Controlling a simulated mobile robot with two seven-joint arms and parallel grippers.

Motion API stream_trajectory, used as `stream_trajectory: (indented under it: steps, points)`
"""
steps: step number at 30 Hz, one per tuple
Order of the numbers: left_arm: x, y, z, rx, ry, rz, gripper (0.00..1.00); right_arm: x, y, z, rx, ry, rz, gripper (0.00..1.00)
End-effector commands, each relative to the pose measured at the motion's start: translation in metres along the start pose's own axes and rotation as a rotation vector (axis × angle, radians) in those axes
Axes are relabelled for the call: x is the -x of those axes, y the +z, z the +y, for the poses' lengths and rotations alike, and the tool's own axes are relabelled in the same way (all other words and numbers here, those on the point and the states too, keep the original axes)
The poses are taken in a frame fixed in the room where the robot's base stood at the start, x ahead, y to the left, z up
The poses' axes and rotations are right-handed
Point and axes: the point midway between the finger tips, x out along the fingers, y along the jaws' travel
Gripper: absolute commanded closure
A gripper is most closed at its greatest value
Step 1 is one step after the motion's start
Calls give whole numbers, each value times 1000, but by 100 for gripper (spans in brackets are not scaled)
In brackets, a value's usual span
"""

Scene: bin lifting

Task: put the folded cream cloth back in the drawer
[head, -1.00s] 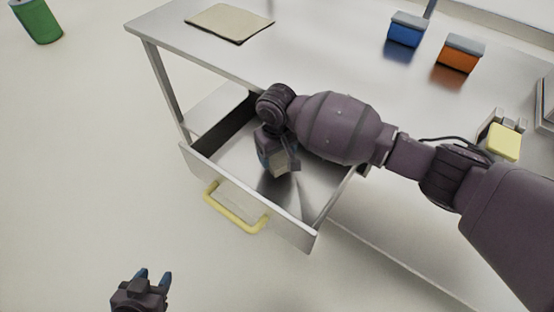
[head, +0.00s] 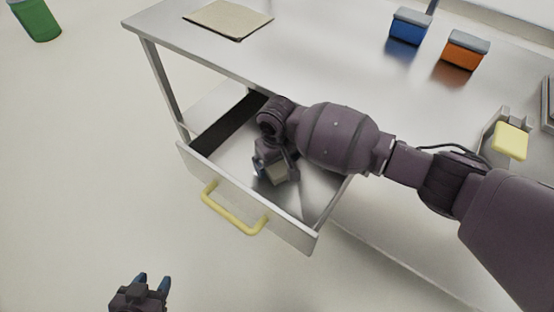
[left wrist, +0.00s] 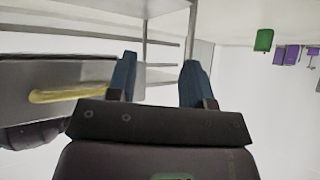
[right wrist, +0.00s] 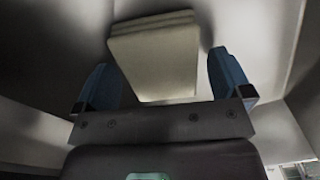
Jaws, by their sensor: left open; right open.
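The folded cream cloth (right wrist: 155,60) shows in the right wrist view as a small layered stack inside the drawer. My right gripper (right wrist: 165,82) is open, with one blue finger on each side of the cloth and a gap at each. In the head view, the right gripper (head: 270,172) is low inside the open drawer (head: 230,192) and partly hides the cloth (head: 278,174). I cannot tell whether the cloth rests fully on the drawer floor. My left gripper (head: 153,283) is open and empty, in front of the drawer at bottom left; its fingers also show in the left wrist view (left wrist: 158,80).
The drawer has a yellow handle (head: 233,212). On the metal table (head: 320,60) above lie a flat beige mat (head: 228,18), a blue box (head: 408,28), an orange box (head: 462,52) and a yellow-topped item (head: 509,141). A green bin (head: 36,18) stands far left. The left floor is clear.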

Motion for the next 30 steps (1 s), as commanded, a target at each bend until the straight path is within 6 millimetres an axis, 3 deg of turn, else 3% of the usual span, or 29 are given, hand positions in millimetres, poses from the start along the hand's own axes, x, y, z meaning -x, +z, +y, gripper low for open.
stream_trajectory:
  steps: [5, 15, 21, 30]
  points:
    - [0, 0, 0, 0, 0, 1, 53, 5, 0, 0, 1, 1, 2, 3]
    - [11, -25, -2, 0, -3, 41, 53, 67, -2, 0, 1, 3, 10, 3]
    - [17, -22, -2, 3, -6, 29, 53, 101, -1, 0, 1, 3, 6, 3]
    - [20, -27, -3, 3, -7, 37, 53, 123, 0, 0, 1, 0, 0, 3]
